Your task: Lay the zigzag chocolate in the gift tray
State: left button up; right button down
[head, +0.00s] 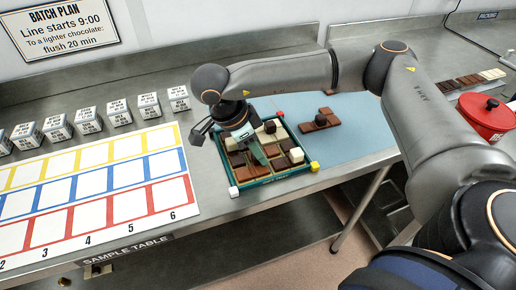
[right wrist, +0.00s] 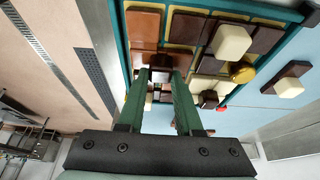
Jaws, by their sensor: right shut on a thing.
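The gift tray (head: 233,181) is a teal-edged tray on the steel table, holding several brown, dark and cream chocolate pieces. It also shows in the right wrist view (right wrist: 124,45). My right gripper (head: 262,160) points down over the tray's middle. In the right wrist view its green fingers (right wrist: 160,82) are shut on a dark piece (right wrist: 160,71), apparently the zigzag chocolate. The fingers hide most of its outline, and I cannot tell whether it touches the tray floor. My left gripper is not in view.
A brown chocolate piece with a dark knob (head: 320,120) lies on the blue mat (head: 350,150) right of the tray. A sample chart (head: 95,190) and several labelled white boxes (head: 119,112) stand left. A red lidded pot (head: 486,115) is at the right.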

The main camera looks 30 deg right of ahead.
jog(key=shift+f, duration=0.15)
jog(key=c, duration=0.6)
grip_release()
jog(key=shift+r, duration=0.4)
jog(key=v, duration=1.1)
jog(key=shift+w+a+r, duration=0.1)
jog(key=shift+a+r, duration=0.1)
jog(key=shift+r, duration=0.1)
jog(key=shift+f, duration=0.1)
